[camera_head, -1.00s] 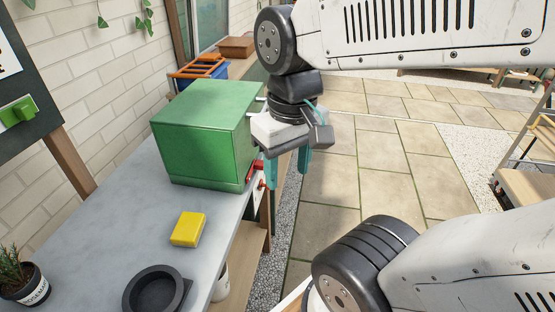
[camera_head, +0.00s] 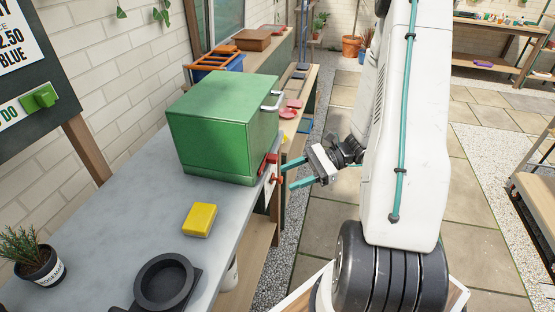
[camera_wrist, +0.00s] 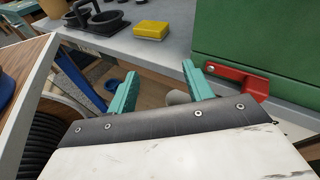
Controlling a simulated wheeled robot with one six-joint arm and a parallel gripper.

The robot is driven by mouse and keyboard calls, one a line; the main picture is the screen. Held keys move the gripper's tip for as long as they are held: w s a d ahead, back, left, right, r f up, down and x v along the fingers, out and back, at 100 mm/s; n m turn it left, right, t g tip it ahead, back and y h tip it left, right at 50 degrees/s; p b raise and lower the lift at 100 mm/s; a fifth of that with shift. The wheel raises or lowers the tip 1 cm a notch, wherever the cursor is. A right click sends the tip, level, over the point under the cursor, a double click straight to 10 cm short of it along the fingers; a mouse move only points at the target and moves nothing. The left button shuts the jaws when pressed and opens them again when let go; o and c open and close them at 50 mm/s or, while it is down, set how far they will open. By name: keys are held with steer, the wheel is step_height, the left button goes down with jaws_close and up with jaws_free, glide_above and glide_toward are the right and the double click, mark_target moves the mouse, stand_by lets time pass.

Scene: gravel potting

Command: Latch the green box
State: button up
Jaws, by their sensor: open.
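The green box (camera_head: 222,125) stands on the grey bench at its right edge, with a pale handle (camera_head: 273,99) on its right side near the top. A red latch (camera_head: 270,163) shows low on that side, and in the wrist view the red latch (camera_wrist: 238,80) lies at the box's lower edge, to the right of my fingers. My gripper (camera_head: 287,174) is open and empty, with teal fingers pointing left toward the latch. In the wrist view my gripper (camera_wrist: 156,85) has its fingers apart, and the right finger is close to the latch. I cannot tell whether they touch.
A yellow sponge-like block (camera_head: 200,219), a black round dish (camera_head: 163,283) and a potted plant (camera_head: 36,258) stand on the grey bench (camera_head: 110,225). A blue crate (camera_head: 216,66) is behind the box. Paved floor to the right of the bench is open.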

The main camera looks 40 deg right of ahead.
mark_target(277, 159)
steer(key=w+d+f+m+t+h, duration=0.3)
steer(key=w+d+f+m+t, duration=0.25)
steer(key=d+m+t, duration=0.25)
steer(key=shift+t, duration=0.5)
steer(key=x, duration=0.4)
steer(key=d+x, duration=0.1)
steer(key=x, duration=0.1)
steer(key=shift+w+a+r, duration=0.15)
steer(key=shift+w+r, duration=0.15)
steer(key=shift+w, duration=0.15)
steer(key=shift+x, duration=0.75)
jaws_close()
